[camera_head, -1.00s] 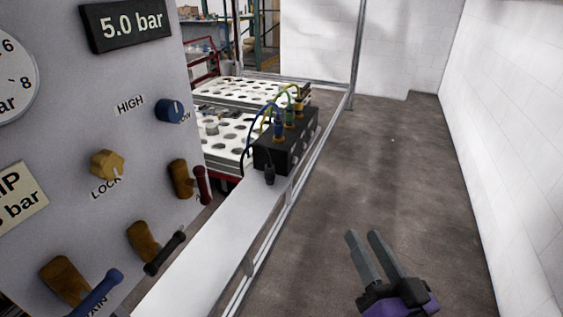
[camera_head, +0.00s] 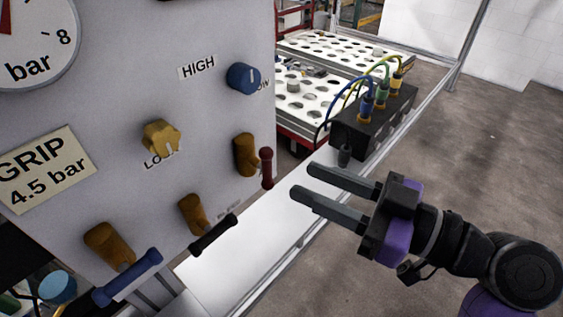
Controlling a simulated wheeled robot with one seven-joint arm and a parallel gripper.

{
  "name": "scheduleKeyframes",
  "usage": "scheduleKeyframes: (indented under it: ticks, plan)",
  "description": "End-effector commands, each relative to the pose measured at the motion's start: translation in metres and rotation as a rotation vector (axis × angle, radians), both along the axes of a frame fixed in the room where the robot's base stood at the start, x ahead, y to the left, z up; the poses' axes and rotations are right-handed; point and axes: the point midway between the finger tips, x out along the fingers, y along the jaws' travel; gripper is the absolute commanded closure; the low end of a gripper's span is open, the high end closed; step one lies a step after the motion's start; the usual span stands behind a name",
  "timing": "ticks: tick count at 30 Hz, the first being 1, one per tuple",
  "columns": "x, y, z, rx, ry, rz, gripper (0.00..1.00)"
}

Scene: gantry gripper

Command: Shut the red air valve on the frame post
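The red valve handle (camera_head: 267,168) stands roughly upright beside its brass body (camera_head: 245,154), on the right side of the grey panel (camera_head: 120,90). Its small label is mostly hidden. My gripper (camera_head: 301,181) is open and empty, a little to the right of the red handle in the picture. Its two grey fingers point left toward the panel, with a gap between them. I see no contact between the fingers and the handle.
A black handle (camera_head: 213,234) and a blue handle (camera_head: 127,277) sit lower left on the panel. A yellow knob (camera_head: 161,138) and a blue knob (camera_head: 243,78) are above. A black connector box (camera_head: 372,122) with coloured hoses stands behind my gripper on the white ledge (camera_head: 235,255).

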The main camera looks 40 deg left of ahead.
Motion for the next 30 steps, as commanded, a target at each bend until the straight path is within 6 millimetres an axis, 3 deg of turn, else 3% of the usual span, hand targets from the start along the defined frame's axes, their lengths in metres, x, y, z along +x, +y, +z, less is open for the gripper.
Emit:
scheduleKeyframes:
  ticks: [6,12,23,28,30]
  plan:
    - [-0.005,0.035,0.002,-0.001,0.002,0.001,0.64]
    - [-0.007,0.056,0.001,0.000,0.002,-0.001,0.64]
    - [-0.007,0.061,0.000,0.000,0.001,-0.003,0.64]
    - [-0.007,0.061,0.000,0.000,0.002,-0.003,0.97]
    - [-0.007,0.061,0.000,0.000,0.002,-0.003,1.00]
